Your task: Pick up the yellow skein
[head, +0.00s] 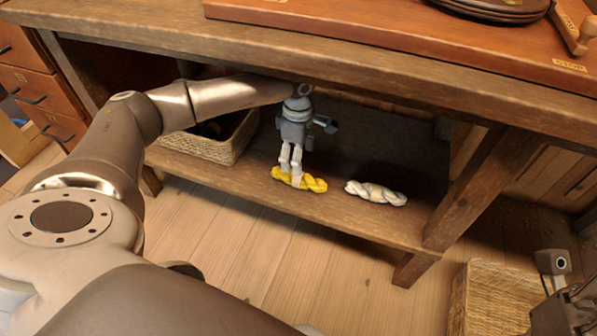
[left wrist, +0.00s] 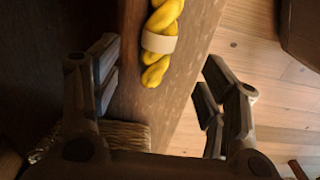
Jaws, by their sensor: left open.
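The yellow skein (head: 314,185) lies on the low wooden shelf under the workbench, near the shelf's front edge. It is twisted and has a pale band around it, seen in the left wrist view (left wrist: 159,43). My left gripper (head: 291,178) points down at the left part of the skein in the head view and hides some of it. In the left wrist view its open fingers (left wrist: 158,90) stand wide apart, with the skein ahead between them. I cannot tell whether they touch it. My right gripper (head: 573,305) is partly in view at the bottom right corner; its fingers are unclear.
A grey-white skein (head: 375,193) lies to the right on the same shelf (head: 240,180). A wicker basket (head: 217,145) stands to the left. The bench top (head: 130,35) overhangs the shelf closely above my left arm. Another basket (head: 490,303) is at the lower right.

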